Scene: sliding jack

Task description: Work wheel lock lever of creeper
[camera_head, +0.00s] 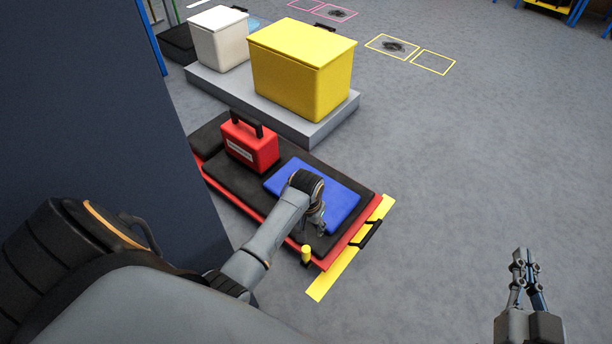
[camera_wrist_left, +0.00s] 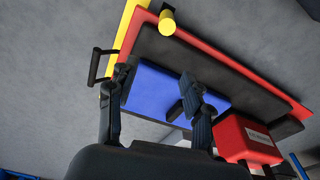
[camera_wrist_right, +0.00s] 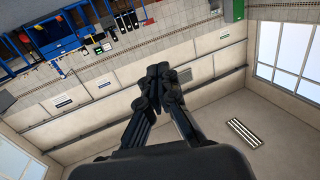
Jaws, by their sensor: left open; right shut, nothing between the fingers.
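The creeper (camera_head: 225,177) is a low red board with black pads and a blue pad (camera_head: 338,203). A short yellow peg (camera_head: 306,255), likely the wheel lock lever, stands at its near edge; it also shows in the left wrist view (camera_wrist_left: 166,21). My left gripper (camera_head: 318,224) is over the near end of the creeper, a little up and right of the peg in the head view. Its fingers (camera_wrist_left: 154,80) are spread and empty, apart from the peg. My right gripper (camera_head: 523,252) is shut and empty, off to the right over bare floor. Its tips meet in the right wrist view (camera_wrist_right: 160,72).
A red toolbox (camera_head: 252,146) stands on the creeper. A black handle (camera_head: 370,234) and a yellow strip (camera_head: 335,276) are at its end. Behind, a grey platform (camera_head: 310,133) bears a yellow bin (camera_head: 300,75) and a white bin (camera_head: 218,40). A dark panel (camera_head: 90,110) rises at left. Floor at right is clear.

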